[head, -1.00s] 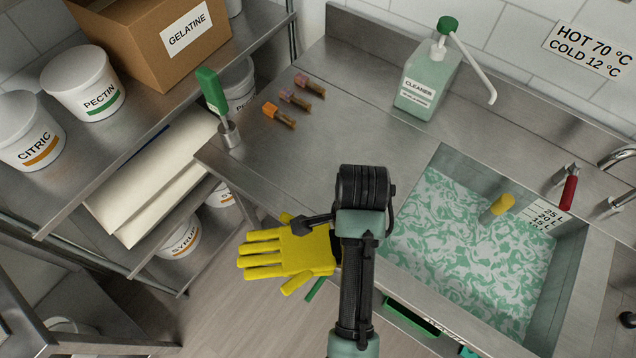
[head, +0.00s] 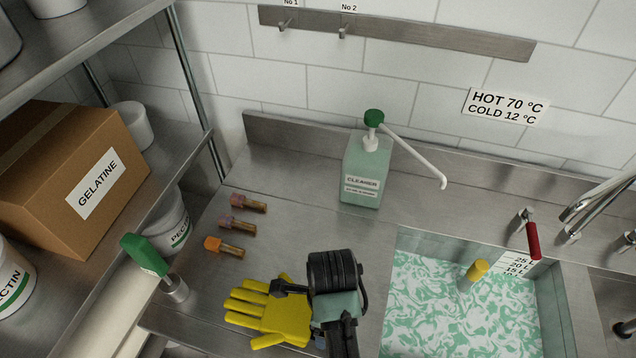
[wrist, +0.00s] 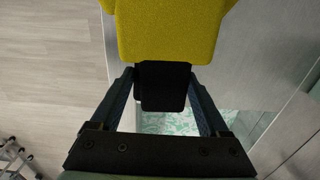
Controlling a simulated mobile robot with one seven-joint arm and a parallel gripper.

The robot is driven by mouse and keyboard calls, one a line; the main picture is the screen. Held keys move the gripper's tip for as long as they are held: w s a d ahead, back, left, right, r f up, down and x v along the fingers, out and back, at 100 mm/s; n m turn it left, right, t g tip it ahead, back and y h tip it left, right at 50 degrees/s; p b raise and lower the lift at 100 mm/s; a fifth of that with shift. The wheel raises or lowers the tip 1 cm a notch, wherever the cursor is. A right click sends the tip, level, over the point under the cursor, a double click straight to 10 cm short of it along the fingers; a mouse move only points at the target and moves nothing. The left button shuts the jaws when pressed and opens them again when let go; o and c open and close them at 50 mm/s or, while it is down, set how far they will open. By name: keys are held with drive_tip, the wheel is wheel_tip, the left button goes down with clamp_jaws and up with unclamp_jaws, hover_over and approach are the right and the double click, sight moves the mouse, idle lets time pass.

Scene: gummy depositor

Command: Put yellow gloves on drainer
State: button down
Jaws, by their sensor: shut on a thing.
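The yellow gloves (head: 272,314) show in the head view at the lower middle, fingers pointing left, over the left part of the steel counter. My gripper (wrist: 162,80) is shut on the gloves' black cuff in the wrist view, and the yellow part extends beyond the fingertips. In the head view my wrist hides the cuff and the fingertips. I cannot tell how high the gloves are above the counter. No drainer can be clearly made out in these frames.
A sink (head: 400,325) with foamy green water lies right of my arm. A hook rail (head: 400,38) is on the wall.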

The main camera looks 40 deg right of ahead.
wheel_tip(320, 180, down, 8)
drive_tip(key=shift+r, duration=0.25)
drive_tip(key=shift+f, duration=0.1)
unclamp_jaws()
wheel_tip(320, 180, up, 12)
drive_tip(key=shift+r, duration=0.1)
idle(0.6)
